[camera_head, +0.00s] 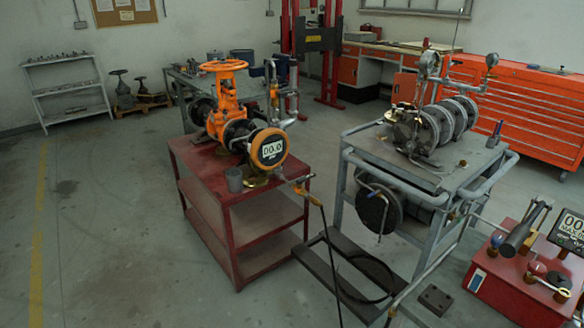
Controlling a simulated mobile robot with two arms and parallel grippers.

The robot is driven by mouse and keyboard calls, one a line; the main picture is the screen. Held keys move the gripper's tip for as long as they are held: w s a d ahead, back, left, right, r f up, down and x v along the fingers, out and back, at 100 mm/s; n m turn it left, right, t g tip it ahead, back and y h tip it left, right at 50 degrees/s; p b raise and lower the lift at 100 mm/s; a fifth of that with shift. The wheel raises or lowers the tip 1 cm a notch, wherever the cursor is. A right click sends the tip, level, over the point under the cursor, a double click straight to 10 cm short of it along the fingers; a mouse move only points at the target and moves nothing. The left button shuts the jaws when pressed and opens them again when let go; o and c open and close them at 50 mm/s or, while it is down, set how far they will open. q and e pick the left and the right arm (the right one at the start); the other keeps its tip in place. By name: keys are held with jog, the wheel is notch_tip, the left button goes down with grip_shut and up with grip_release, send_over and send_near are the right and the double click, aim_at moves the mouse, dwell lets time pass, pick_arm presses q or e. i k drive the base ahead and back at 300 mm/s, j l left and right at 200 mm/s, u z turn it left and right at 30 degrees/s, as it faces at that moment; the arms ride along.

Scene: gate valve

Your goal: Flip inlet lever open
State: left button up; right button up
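An orange gate valve (226,102) with a handwheel (223,65) stands on a red two-shelf cart (238,215) left of centre. A small brass-coloured fitting with a lever-like part (302,188) sticks out at the cart's right edge, where a dark hose (331,262) hangs down. It is too small to tell which part is the inlet lever or how it is set. Neither of my grippers is in view.
A grey steel test bench (425,180) with flanged parts stands right of the cart, with a dark low frame (345,285) on the floor between. A red box (515,285) with a pump and display stands at lower right. The floor at left is clear.

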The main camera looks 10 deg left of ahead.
aim_at(301, 181)
jog(key=i+j, duration=0.2)
jog(key=i, duration=0.15)
jog(key=i+j, duration=0.25)
jog(key=i+j+z, duration=0.1)
jog(key=i+j, duration=0.2)
jog(key=i+j+z, duration=0.15)
jog(key=j, duration=0.3)
jog(key=i+j+z, duration=0.1)
jog(key=i+j, duration=0.25)
jog(key=i+j+z, duration=0.15)
jog(key=j, duration=0.3)
jog(key=i+j+z, duration=0.1)
jog(key=i+j, duration=0.15)
jog(key=j, duration=0.2)
jog(key=i+j+z, duration=0.15)
jog(key=j, duration=0.35)
jog(key=i+j+z, duration=0.1)
jog(key=j, duration=0.4)
jog(key=i+j+z, duration=0.15)
jog(key=j, duration=0.35)
jog(key=i, duration=0.1)
